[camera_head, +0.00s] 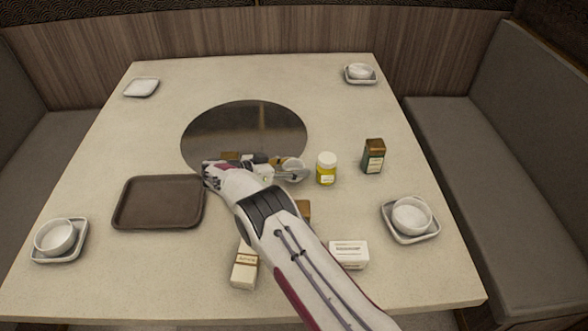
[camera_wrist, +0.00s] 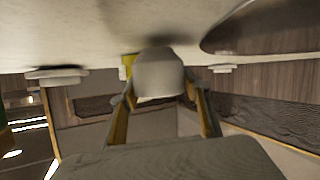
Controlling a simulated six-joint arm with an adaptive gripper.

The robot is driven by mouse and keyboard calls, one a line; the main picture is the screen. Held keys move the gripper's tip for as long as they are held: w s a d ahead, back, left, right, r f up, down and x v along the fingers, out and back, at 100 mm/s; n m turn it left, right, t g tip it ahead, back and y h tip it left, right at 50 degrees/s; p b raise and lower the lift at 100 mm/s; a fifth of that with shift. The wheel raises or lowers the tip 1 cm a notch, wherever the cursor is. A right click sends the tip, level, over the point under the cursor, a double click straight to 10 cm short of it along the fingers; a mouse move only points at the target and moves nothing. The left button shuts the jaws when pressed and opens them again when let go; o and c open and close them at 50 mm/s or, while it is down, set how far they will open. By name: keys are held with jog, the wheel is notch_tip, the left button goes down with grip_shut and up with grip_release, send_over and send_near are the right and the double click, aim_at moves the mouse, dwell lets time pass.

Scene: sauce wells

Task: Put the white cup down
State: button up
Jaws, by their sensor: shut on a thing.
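The white cup (camera_head: 293,163) is held at the tip of my gripper (camera_head: 291,172), near the right edge of the dark round plate, partly hidden by the fingers. In the wrist view the cup (camera_wrist: 159,74) is between the two fingers of my gripper (camera_wrist: 160,90), which are shut on it. That view looks upside down, with the tabletop along its top. I cannot tell whether the cup touches the table. An empty white saucer (camera_head: 141,94) lies at the far left corner.
A brown tray (camera_head: 125,222) lies left. Cartons (camera_head: 244,270) and (camera_head: 349,254) stand in front. Three other saucers hold cups. The back of the table is clear.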

jog(key=shift+f, duration=0.4)
jog(key=shift+f, duration=0.15)
jog(key=o, duration=1.4)
jog(key=shift+c, duration=0.2)
jog(key=shift+v, duration=3.85)
jog(key=shift+w+d+r, duration=0.1)
jog(key=shift+w+r, duration=0.05)
jog(key=shift+r, duration=0.05)
